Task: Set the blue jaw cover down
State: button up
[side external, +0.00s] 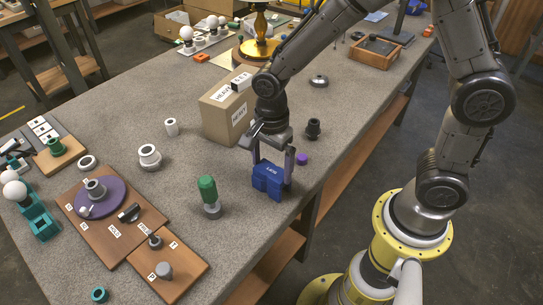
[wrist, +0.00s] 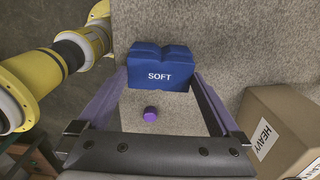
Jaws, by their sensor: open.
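The blue jaw cover (side external: 267,181) is a blue block marked SOFT. It looks upright on the grey worktop near its front edge in the side view; whether its underside fully touches cannot be told. In the wrist view the jaw cover (wrist: 160,67) lies at the far end of my fingers. My gripper (side external: 272,166) points down over it, with its fingers spread. In the wrist view my gripper (wrist: 161,80) has one fingertip at each end of the cover. The fingertips are partly hidden by or against the cover, so contact is unclear.
A cardboard box marked HEAVY (side external: 222,117) stands close behind my gripper. A small purple piece (side external: 302,159) and a dark ring-shaped part (side external: 313,129) lie to the right. A green-topped part (side external: 208,192) stands to the left. Bare worktop lies between it and the cover.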

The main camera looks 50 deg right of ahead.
aim_at(271, 171)
notch_tip(271, 171, up, 11)
jog(key=s+d+r+n+t, duration=0.2)
jog(key=s+d+r+n, duration=0.1)
jog(key=s+n, duration=0.4)
jog(key=s+d+r+n+t, duration=0.3)
jog(key=s+d+n, duration=0.3)
jog(key=n, duration=0.5)
jog(key=s, duration=0.2)
jog(key=shift+s+r+t, duration=0.15)
jog(key=shift+s+t, duration=0.15)
